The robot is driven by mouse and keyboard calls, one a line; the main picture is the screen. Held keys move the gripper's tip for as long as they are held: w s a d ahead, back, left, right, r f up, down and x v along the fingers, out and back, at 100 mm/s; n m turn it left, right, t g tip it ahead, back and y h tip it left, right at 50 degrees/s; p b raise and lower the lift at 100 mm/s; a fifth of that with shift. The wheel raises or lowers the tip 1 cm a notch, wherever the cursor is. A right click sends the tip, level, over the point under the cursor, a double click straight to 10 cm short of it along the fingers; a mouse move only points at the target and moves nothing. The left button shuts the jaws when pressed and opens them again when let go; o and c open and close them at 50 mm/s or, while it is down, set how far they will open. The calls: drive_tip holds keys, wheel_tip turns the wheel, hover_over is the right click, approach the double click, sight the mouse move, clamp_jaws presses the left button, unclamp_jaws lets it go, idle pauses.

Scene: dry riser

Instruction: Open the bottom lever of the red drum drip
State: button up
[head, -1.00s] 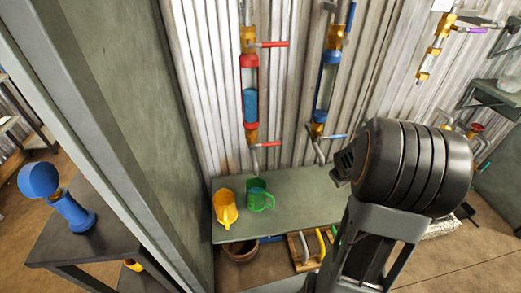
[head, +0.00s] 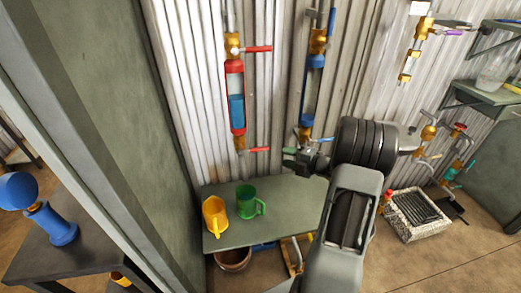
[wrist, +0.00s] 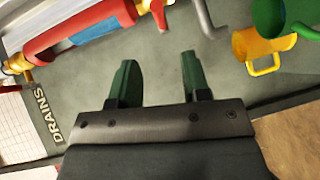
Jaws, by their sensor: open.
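The red drum drip (head: 236,98) hangs upright on the corrugated wall in the head view, a clear tube with blue liquid between red ends. Its bottom lever (head: 256,150) is red and sticks out to the right, roughly level. Its top lever (head: 257,48) also points right. In the wrist view the drum (wrist: 78,26) lies across the upper left, and the bottom lever (wrist: 158,15) shows at the top edge, beyond the fingers. My gripper (wrist: 157,78) has two green fingers, apart and empty. In the head view my gripper (head: 291,157) is right of the bottom lever, apart from it.
A blue drum drip (head: 312,88) hangs to the right, close behind my gripper. A yellow jug (head: 215,214) and a green jug (head: 246,199) stand on the grey bench (head: 282,200) below.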

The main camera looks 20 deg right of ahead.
sight(262, 150)
drive_tip(key=x, duration=1.2)
drive_tip(key=shift+w, duration=0.25)
clamp_jaws()
